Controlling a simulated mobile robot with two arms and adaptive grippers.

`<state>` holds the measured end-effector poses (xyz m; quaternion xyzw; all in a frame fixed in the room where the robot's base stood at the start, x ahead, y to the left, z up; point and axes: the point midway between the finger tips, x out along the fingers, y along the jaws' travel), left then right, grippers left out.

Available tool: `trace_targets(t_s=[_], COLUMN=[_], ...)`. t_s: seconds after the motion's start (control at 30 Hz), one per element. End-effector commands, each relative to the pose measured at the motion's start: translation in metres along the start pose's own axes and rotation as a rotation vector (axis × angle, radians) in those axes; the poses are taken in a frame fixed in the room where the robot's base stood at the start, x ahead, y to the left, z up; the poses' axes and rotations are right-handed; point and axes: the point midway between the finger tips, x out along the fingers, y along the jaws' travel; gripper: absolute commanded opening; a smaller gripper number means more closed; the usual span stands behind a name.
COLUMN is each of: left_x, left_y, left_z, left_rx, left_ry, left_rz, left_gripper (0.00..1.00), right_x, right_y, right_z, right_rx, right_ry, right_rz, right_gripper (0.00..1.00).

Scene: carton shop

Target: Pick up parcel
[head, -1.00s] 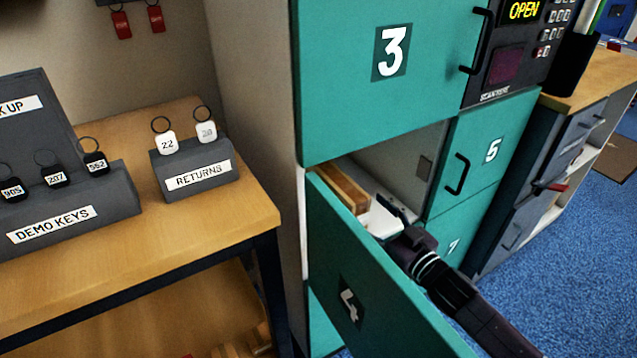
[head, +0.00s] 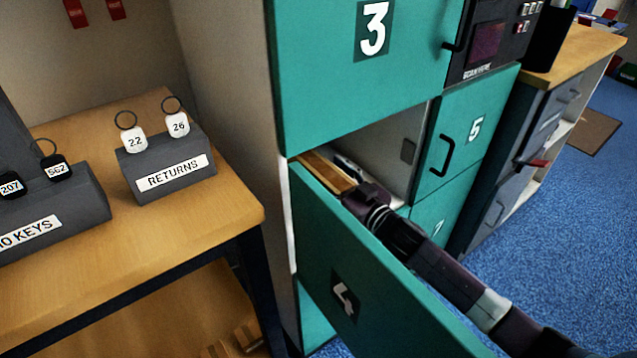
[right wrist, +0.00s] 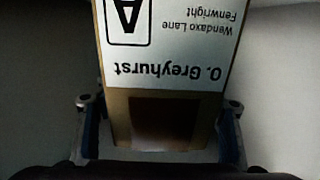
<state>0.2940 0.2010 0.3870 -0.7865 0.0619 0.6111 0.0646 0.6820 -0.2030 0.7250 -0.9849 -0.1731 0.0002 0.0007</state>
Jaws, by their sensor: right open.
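The parcel (head: 328,173) is a brown box inside the open locker compartment, partly hidden by the door marked 4 (head: 372,285) and by my right gripper. In the right wrist view the parcel (right wrist: 163,125) shows a white label reading "O. Greyhurst", upside down. My right gripper (right wrist: 160,140) is open, with one finger on each side of the parcel's near end; I cannot tell whether they touch it. In the head view my right gripper (head: 352,178) reaches into the compartment, its fingers mostly hidden. My left gripper is not in view.
Door 4 stands open in front of my right arm. Closed doors 3 (head: 375,60) and 5 (head: 470,130) border the compartment. A wooden table (head: 150,240) with a returns key block (head: 168,165) stands at left.

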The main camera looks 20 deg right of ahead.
Motion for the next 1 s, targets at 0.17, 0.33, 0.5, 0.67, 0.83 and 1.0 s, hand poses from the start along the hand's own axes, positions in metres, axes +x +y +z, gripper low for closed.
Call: trace_targets(t_s=[0.17, 0.33, 0.5, 0.67, 0.83, 1.0], left_x=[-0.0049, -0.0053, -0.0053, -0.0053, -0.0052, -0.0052], left_y=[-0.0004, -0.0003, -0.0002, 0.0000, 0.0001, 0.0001], left_z=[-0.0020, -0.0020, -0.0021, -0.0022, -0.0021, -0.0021], left_rx=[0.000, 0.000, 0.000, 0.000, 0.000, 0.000], left_ry=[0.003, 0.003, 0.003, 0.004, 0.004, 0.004], left_rz=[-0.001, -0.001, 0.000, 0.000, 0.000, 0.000], left_gripper=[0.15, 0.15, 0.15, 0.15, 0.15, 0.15], right_x=[0.0107, 0.0108, 0.0107, 0.0106, 0.0105, 0.0104], right_y=[-0.0003, -0.0004, -0.0004, -0.0004, -0.0004, -0.0005], right_z=[-0.0004, -0.0002, -0.0002, -0.0002, -0.0001, 0.0000], right_rx=[-0.001, -0.001, -0.001, -0.001, -0.001, -0.002], right_ry=[0.001, 0.000, 0.000, 0.000, 0.000, 0.000], right_rz=[0.000, 0.000, 0.000, 0.000, -0.001, -0.001], right_gripper=[0.64, 0.64, 0.51, 0.33, 0.14, 0.00])
